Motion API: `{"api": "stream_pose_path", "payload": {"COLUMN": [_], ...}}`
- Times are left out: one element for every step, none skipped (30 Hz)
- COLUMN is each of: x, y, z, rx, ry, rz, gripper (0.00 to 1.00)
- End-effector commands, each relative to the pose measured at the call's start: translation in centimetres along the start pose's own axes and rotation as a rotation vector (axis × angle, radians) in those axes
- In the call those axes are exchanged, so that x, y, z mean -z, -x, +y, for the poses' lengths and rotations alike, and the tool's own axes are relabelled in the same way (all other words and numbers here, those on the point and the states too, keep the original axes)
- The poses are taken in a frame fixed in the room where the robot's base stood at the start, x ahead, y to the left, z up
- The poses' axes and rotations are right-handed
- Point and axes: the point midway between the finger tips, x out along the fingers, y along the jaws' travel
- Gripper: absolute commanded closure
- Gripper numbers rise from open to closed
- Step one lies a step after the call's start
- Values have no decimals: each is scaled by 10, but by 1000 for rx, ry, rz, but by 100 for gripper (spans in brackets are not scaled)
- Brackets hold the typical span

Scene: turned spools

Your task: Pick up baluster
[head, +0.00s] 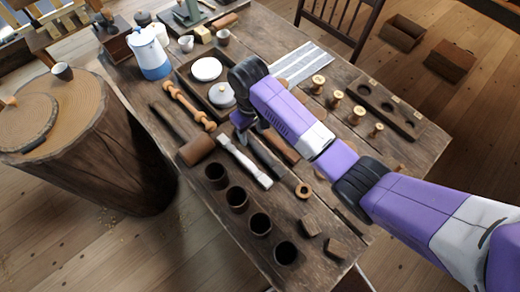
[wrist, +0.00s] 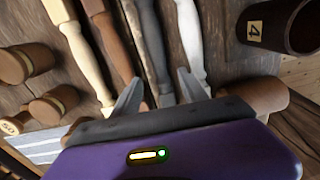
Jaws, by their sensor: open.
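Several long turned pieces with baluster shapes lie side by side on the table. In the wrist view they are, from left to right, pale tan (wrist: 76,45), brown (wrist: 112,42), dark grey (wrist: 155,45) and light grey (wrist: 190,40). The head view shows the light grey one (head: 245,161), the dark one (head: 267,158) and part of the brown one (head: 281,147); my arm hides the pale one there. My gripper (wrist: 160,88) is open over their near ends, its fingers on either side of the dark grey piece. I cannot tell whether it touches it.
An orange-brown turned piece (head: 188,105) and a mallet (head: 197,150) lie left of the gripper. Several dark cups (head: 237,198) stand along the table's front left. Small wooden spools (head: 337,97) and a holed block (head: 385,108) are at the right. A tray (head: 187,73) with white dishes lies behind.

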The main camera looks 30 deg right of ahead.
Motion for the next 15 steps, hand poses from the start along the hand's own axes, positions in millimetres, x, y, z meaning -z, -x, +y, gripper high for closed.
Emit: {"api": "stream_pose_path", "payload": {"x": [-2,-4,-5,-6,-6,-6,-6,-6,-6,-6,-6,-5,-5,-5,-5], "y": [-5,-9,-15,-20,-24,-31,-35,-38,-42,-44,-45,-46,-47,-47,-47], "z": [0,0,0,0,0,0,0,-1,-1,-1,-1,-1,-1,-1,-1], "rx": [0,1,1,1,1,1,1,1,1,1,1,1,1,1,1], "ry": [-1,-1,-1,-1,-1,0,0,1,1,0,0,0,1,1,1], "rz": [-4,-4,-4,-4,-4,-2,-3,-2,-1,-2,-1,0,1,1,1], "gripper": [49,49,49,49,49,49,49,49,49,49,49,49,49,49,49]}}
